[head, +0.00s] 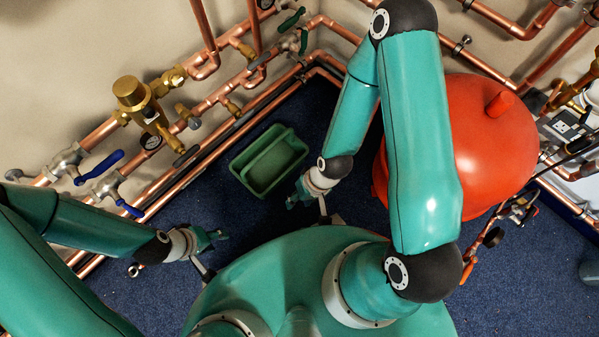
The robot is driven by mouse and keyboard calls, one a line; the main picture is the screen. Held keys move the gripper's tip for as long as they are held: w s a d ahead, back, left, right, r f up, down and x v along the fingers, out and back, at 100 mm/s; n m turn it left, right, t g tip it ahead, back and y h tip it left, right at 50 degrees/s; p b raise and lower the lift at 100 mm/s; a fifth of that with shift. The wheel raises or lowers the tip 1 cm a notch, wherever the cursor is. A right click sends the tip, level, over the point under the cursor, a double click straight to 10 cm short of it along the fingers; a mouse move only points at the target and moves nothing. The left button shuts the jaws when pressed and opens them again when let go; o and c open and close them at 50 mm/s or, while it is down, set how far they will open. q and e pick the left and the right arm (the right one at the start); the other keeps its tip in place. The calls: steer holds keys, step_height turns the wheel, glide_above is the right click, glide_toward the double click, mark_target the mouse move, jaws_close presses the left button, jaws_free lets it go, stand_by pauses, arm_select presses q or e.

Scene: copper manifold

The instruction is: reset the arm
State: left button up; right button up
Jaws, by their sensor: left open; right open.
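My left gripper (209,253) is at the end of the teal arm that comes in from the left. It is open and empty, low in front of my body, near the pipes on the left. My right gripper (306,206) is at the end of the arm that reaches down from the upper right. It is open with nothing seen between its fingers, just below and right of the green tray and apart from it. The fingers of both grippers are small in the head view.
A green tray (236,164) lies on the blue floor (160,300). Copper pipes (262,104) with brass fittings and blue-handled valves (100,165) run along the left wall. A large red tank (490,140) stands at right, beside my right arm. More pipes and a gauge box (562,126) are at the far right.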

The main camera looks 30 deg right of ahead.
arm_select(q)
steer(key=shift+r, duration=0.1)
step_height(320, 180, up, 29)
steer(key=p, duration=2.9)
steer(key=shift+s, duration=0.2)
arm_select(e)
step_height(320, 180, up, 29)
steer(key=shift+s, duration=0.15)
